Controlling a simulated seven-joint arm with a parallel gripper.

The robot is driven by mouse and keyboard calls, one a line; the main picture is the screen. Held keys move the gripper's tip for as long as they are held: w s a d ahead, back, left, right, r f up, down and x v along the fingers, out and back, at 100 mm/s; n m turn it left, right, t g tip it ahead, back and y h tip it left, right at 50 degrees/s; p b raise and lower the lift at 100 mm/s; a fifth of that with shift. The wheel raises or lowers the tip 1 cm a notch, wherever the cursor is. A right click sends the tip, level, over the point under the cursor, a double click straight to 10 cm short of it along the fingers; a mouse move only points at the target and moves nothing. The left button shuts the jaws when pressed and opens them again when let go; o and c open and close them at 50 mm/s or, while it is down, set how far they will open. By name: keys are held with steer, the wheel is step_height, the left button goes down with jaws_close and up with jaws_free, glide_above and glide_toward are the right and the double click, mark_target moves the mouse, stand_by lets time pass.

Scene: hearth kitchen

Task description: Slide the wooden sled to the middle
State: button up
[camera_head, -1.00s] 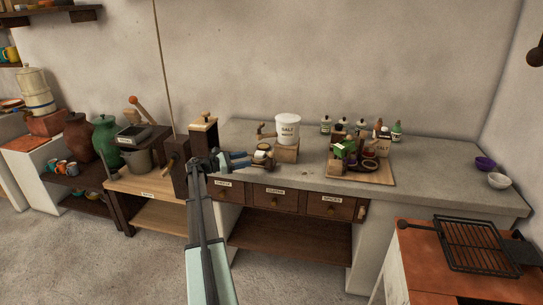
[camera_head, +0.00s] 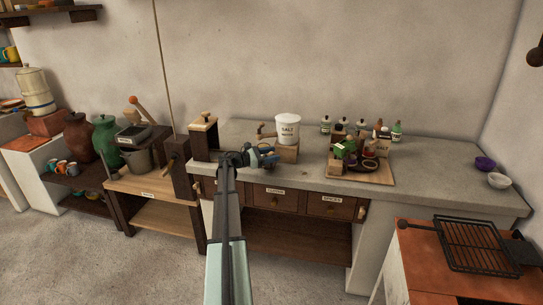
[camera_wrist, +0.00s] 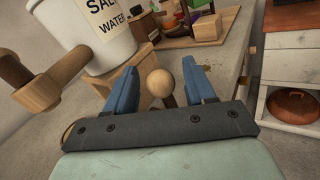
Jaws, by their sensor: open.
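A light wooden block (camera_head: 287,154), which I take for the sled, stands on the grey counter (camera_head: 430,185) under a white tub (camera_head: 288,129) marked salt water. In the wrist view the block (camera_wrist: 112,78) shows beneath the tub (camera_wrist: 95,25). A round wooden knob (camera_wrist: 160,83) on a short post is between my blue fingers; whether it joins the block is hidden. My gripper (camera_head: 268,153) is open, just left of the block in the head view. In the wrist view my gripper (camera_wrist: 160,88) has a finger on each side of the knob, with visible gaps.
A wooden tap (camera_wrist: 30,80) sticks out beside the tub. A board (camera_head: 345,176) crowded with small jars and blocks stands to the right. Several small bottles (camera_head: 361,125) line the back. A wooden post (camera_head: 204,122) stands at the left. The counter's right part is fairly clear.

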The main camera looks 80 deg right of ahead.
steer(key=shift+s, duration=0.1)
steer(key=shift+c, duration=0.3)
jaws_close()
stand_by(0.4)
